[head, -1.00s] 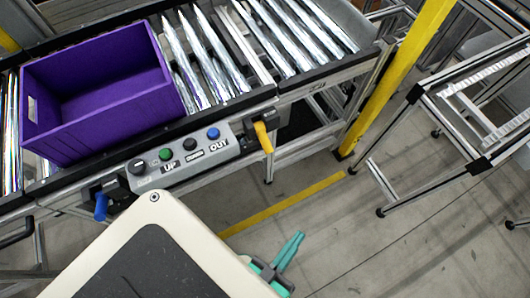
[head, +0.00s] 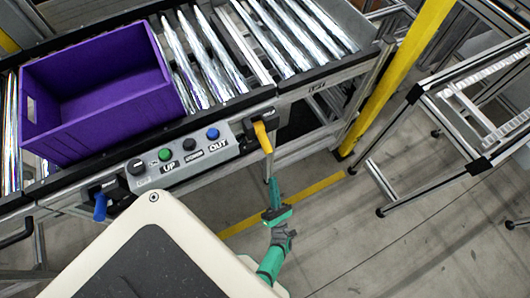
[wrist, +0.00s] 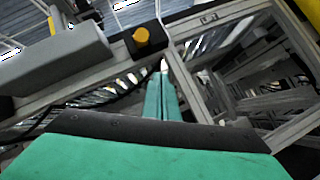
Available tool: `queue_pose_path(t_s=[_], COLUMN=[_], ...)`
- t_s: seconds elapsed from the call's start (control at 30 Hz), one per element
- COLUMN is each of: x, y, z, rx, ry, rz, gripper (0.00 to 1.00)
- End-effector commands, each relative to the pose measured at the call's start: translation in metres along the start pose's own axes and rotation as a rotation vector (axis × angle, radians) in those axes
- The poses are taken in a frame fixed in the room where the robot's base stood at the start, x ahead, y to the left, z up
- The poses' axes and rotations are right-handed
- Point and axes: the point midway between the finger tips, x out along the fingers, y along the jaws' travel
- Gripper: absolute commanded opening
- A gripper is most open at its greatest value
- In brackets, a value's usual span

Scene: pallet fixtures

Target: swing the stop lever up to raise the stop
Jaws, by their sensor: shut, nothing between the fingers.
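A yellow lever (head: 262,137) hangs down from a black bracket at the conveyor's front rail, just right of the button panel. A blue lever (head: 100,206) hangs from another black bracket at the panel's left end. The small bracket labels are too blurred to tell which lever is the stop lever. My green gripper (head: 273,183) points up at the rail, its fingertips a little below the yellow lever's lower end and apparently apart from it. In the wrist view my closed fingers (wrist: 161,92) are empty, and the yellow lever's end (wrist: 141,36) shows above and left of them.
A grey panel (head: 228,149) with several buttons sits on the rail. A purple crate (head: 110,125) stands on the conveyor's rollers. A yellow post (head: 398,75) stands right of the conveyor, with an aluminium frame (head: 430,192) beyond it.

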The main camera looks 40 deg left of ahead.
Motion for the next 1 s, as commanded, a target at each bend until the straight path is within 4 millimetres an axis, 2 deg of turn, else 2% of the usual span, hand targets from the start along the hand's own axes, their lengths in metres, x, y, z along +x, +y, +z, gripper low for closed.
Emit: queue_pose_path(t_s=[0.1, 0.33, 0.77, 1.0], x=[0.017, 0.029, 0.031, 0.047], y=[-0.003, 0.001, 0.003, 0.007], z=[-0.010, -0.017, -0.017, -0.018], rx=[-0.132, -0.269, -0.286, -0.285], ry=[0.000, -0.022, -0.027, -0.027], rz=[0.106, 0.212, 0.224, 0.226], gripper=[0.00, 0.00, 0.00, 0.00])
